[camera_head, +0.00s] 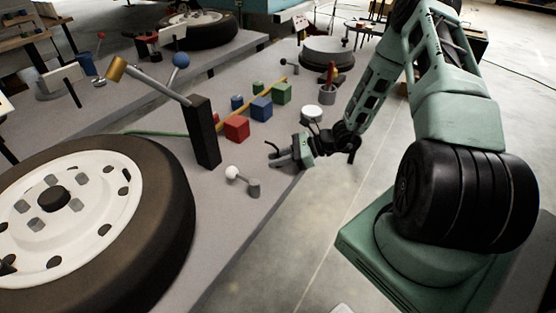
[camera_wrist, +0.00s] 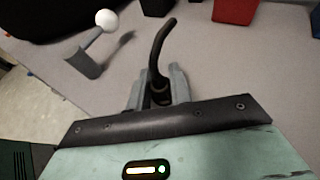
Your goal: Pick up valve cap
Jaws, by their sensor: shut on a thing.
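My gripper (camera_head: 284,156) is low at the right edge of the grey platform, with its fingers pointing left. In the wrist view my gripper (camera_wrist: 157,92) is shut on a small black piece with a curved, hook-like stem (camera_wrist: 158,48), which seems to be the valve cap. The stem sticks out past the fingertips. The lower part of the piece is hidden between the fingers. I cannot tell whether it touches the platform. No other valve cap can be made out.
The grey platform (camera_head: 222,245) bears a grey cylinder with a white ball (camera_head: 232,172) near my gripper, also in the wrist view (camera_wrist: 106,20). A red block (camera_head: 236,128), blue block (camera_head: 261,108) and dark post (camera_head: 202,135) stand beyond. A large wheel (camera_head: 150,220) fills the left.

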